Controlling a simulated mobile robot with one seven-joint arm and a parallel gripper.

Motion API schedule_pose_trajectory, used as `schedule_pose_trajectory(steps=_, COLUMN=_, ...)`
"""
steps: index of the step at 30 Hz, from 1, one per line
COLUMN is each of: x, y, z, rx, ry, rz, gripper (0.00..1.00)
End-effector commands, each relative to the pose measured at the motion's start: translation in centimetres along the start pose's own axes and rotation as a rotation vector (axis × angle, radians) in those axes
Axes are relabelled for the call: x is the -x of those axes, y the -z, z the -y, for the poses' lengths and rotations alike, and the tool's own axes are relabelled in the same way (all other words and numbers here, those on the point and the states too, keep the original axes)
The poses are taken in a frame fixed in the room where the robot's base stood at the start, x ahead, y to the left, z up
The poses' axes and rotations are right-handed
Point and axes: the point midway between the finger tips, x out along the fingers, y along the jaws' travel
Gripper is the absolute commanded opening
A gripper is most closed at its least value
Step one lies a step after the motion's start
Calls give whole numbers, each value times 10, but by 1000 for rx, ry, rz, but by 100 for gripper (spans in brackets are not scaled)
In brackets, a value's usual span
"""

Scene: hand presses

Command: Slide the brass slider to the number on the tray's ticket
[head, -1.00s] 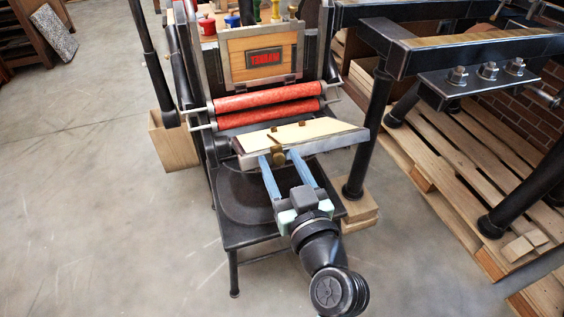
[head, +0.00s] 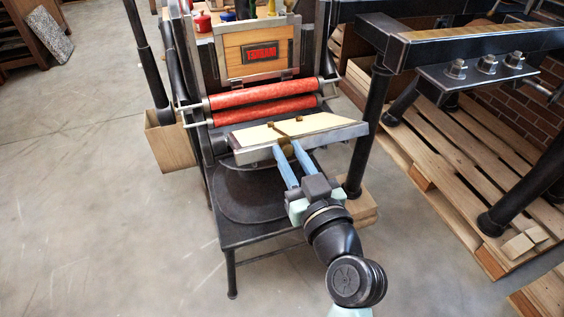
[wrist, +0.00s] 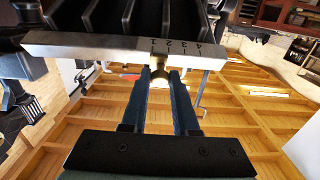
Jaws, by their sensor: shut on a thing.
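The brass slider (wrist: 160,69) sits on the pale metal rail (wrist: 90,43) along the tray's front edge. I cannot make out a number on a ticket.
Two red rollers (head: 262,93) and a wooden panel with a red-lettered sign (head: 262,52) stand behind the tray. A black post (head: 367,135) is close to the tray's right end. Wooden pallets (head: 440,150) lie at the right. The floor at left is open.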

Motion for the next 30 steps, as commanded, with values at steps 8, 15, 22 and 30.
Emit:
schedule_pose_trajectory(steps=8, x=1, y=1, z=-6, rx=1, ry=-15, rz=-1, gripper=33)
schedule_pose_trajectory(steps=15, x=1, y=0, z=-5, rx=1, ry=-12, rz=0, gripper=57)
schedule_pose_trajectory(steps=22, x=3, y=0, z=-4, rx=1, ry=-10, rz=0, gripper=57)
schedule_pose_trajectory(steps=30, x=45, y=-1, z=-5, rx=-1, ry=-14, rz=2, gripper=57)
